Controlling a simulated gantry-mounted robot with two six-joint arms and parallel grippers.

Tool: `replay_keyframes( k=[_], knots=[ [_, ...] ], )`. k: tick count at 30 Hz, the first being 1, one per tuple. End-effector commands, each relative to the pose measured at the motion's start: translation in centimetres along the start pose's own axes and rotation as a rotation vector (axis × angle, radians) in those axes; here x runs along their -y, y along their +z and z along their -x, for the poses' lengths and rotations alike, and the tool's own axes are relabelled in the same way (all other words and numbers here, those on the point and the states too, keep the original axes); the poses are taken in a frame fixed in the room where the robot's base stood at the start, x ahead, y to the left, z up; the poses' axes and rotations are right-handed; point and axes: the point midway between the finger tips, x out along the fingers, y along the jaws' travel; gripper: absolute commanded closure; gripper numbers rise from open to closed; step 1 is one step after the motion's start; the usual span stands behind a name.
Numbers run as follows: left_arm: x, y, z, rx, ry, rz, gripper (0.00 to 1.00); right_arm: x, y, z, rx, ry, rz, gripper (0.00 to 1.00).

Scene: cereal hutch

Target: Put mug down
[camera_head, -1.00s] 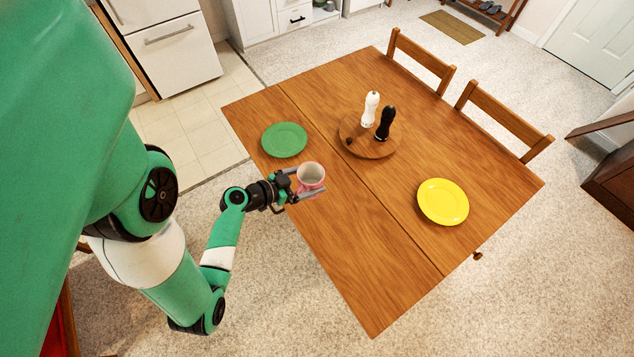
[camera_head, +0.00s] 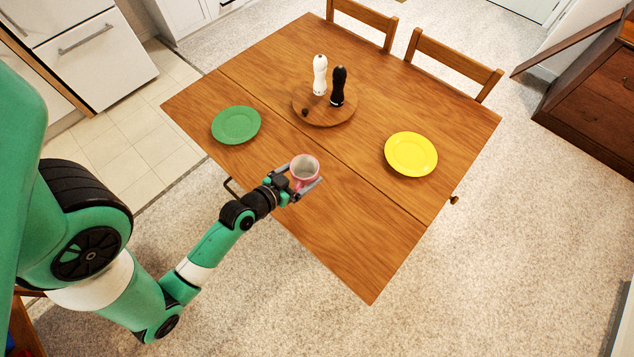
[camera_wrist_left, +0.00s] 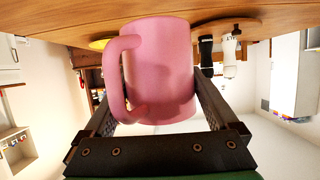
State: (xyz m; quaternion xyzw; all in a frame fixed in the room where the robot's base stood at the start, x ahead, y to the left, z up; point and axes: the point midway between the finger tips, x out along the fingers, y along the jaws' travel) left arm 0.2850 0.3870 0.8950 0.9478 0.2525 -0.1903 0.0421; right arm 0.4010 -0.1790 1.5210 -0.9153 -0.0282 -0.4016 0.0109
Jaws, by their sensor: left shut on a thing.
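A pink mug (camera_head: 304,168) with a pale inside is upright at the near left side of the wooden table (camera_head: 345,225). My left gripper (camera_head: 304,189) is shut on it, one finger on each side. In the left wrist view, which is upside down, the mug (camera_wrist_left: 160,70) fills the middle between the fingers, with its handle on the left. The mug's rim side is hidden there. I cannot tell whether the mug's base touches the tabletop. My right gripper is not in view.
A green plate (camera_head: 236,125) lies left of the mug and a yellow plate (camera_head: 411,154) to the right. A round wooden board (camera_head: 324,110) holds a white mill (camera_head: 320,74) and a black mill (camera_head: 338,87). The near right tabletop is clear. Two chairs stand at the far side.

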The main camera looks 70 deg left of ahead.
Motion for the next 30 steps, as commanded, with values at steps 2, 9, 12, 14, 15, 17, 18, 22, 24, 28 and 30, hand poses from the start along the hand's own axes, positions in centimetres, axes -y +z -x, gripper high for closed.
replay_keyframes(
  k=[2, 9, 12, 14, 15, 17, 18, 22, 24, 28, 30],
  knots=[
    [-1.4, 1.6, -1.4, -0.002, 0.010, -0.007, 0.84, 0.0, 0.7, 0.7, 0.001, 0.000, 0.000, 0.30],
    [-2.9, 3.2, -3.0, -0.001, 0.006, -0.001, 0.84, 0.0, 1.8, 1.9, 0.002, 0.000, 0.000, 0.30],
    [-3.0, 3.1, -3.0, 0.000, 0.004, 0.001, 0.84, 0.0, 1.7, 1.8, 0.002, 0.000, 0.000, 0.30],
    [-3.0, 3.3, -3.1, 0.000, 0.004, 0.000, 0.84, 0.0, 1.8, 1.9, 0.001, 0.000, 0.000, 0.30],
    [-3.2, 3.6, -3.4, 0.000, 0.005, -0.001, 0.84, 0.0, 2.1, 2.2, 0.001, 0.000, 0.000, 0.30],
    [-3.7, 4.2, -3.9, -0.003, 0.006, -0.003, 0.84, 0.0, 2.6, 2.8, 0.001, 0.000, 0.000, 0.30],
    [-3.8, 4.8, -4.2, -0.002, 0.004, -0.001, 0.84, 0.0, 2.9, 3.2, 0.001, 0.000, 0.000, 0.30],
    [-3.7, 6.6, -4.9, -0.001, 0.001, 0.001, 0.84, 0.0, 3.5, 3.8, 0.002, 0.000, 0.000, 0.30],
    [-3.7, 6.7, -4.9, -0.002, 0.002, 0.002, 0.84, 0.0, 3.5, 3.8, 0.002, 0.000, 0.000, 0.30],
    [-3.7, 6.6, -4.9, -0.001, 0.001, 0.002, 0.84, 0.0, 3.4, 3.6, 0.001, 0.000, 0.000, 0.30],
    [-3.7, 6.7, -4.8, 0.002, 0.001, 0.002, 0.03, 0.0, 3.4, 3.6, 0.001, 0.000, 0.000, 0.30]
  ],
)
